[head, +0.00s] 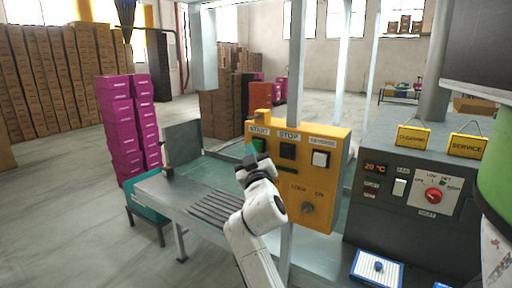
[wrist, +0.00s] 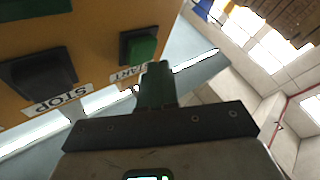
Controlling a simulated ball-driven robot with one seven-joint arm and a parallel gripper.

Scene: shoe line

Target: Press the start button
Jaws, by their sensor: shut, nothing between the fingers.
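The yellow control box (head: 325,185) carries a green start button (head: 259,145) under a START label, a black stop button (head: 287,151) and a white button under a third label. In the wrist view the green start button (wrist: 141,48) shows beside the START label, with the black stop button (wrist: 40,75) to its left. My gripper (head: 252,153) is in front of the box's left part, close to the start button and partly overlapping it. In the wrist view my gripper (wrist: 155,68) is shut and empty, its tips just below and right of the green button. Contact cannot be told.
A grey conveyor (head: 190,195) runs below the box. A grey machine panel (head: 400,210) with a red knob stands to the right, with a blue-framed tray (head: 377,268) below. Magenta boxes (head: 130,125) are stacked at left. Metal posts rise near the box.

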